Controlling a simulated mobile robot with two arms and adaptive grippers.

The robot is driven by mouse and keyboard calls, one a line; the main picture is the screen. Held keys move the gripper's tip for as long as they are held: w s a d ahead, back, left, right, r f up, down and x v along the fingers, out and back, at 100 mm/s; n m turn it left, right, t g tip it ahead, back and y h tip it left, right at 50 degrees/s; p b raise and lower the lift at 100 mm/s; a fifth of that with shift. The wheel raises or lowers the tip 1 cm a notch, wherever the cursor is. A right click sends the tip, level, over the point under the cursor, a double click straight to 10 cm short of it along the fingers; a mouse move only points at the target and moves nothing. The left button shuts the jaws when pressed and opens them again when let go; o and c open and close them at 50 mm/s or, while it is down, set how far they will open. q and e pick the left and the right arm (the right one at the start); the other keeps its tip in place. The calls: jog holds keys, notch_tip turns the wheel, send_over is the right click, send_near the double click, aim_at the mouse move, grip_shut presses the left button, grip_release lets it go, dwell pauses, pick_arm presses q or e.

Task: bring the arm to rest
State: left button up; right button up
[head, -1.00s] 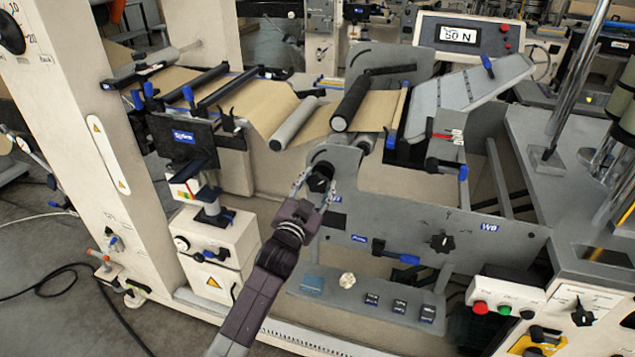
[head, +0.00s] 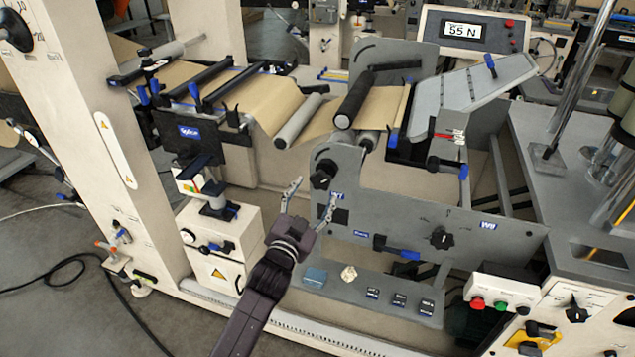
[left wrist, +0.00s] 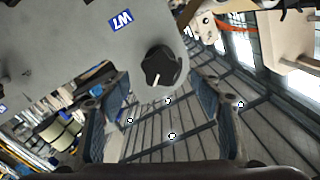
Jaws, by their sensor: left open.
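My left gripper (head: 311,197) reaches up from the bottom of the head view. Its two fingers are spread and empty. They stand apart from a black knob (head: 323,174) on the grey side plate (head: 345,205), a little below and in front of it. In the left wrist view, the same knob (left wrist: 161,66) with a white pointer mark lies ahead, between and beyond the open blue-padded fingers (left wrist: 160,105). My right gripper does not show.
A display (head: 463,31) reads 55 N. Brown web runs over rollers (head: 302,122) above the plate. A shelf (head: 330,287) with small blocks is below right. A control box (head: 502,292) with red and green buttons stands further right. A cream column (head: 80,110) is at left.

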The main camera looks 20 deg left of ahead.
pick_arm(q)
jog(key=shift+s, duration=0.55)
jog(key=s+f+g, duration=0.2)
jog(key=s+f, duration=0.1)
jog(key=f, duration=0.8)
jog(key=s+f+g, duration=0.2)
jog(key=s+f, duration=0.1)
jog(key=f, duration=0.7)
jog(key=s+f+n+g+b, duration=0.1)
jog(key=s+f+g, duration=0.2)
jog(key=s+f, duration=0.55)
jog(key=s+f+g, duration=0.2)
jog(key=s+f, duration=0.4)
jog(key=f, duration=0.6)
jog(key=s+a+f+g, duration=0.1)
jog(key=s+f, duration=0.5)
jog(key=s, duration=0.6)
jog(key=s+a+f+n+g, duration=0.1)
jog(key=s+f+g, duration=0.3)
jog(key=s, duration=0.9)
jog(key=s+a+f+g, duration=0.1)
jog(key=s+f+g, duration=0.2)
jog(key=s+f, duration=0.5)
jog(key=s, duration=0.4)
jog(key=shift+s+a+f+n+y+b, duration=0.15)
jog(key=shift+a+n+y+b, duration=0.15)
jog(key=shift+n+b, duration=0.1)
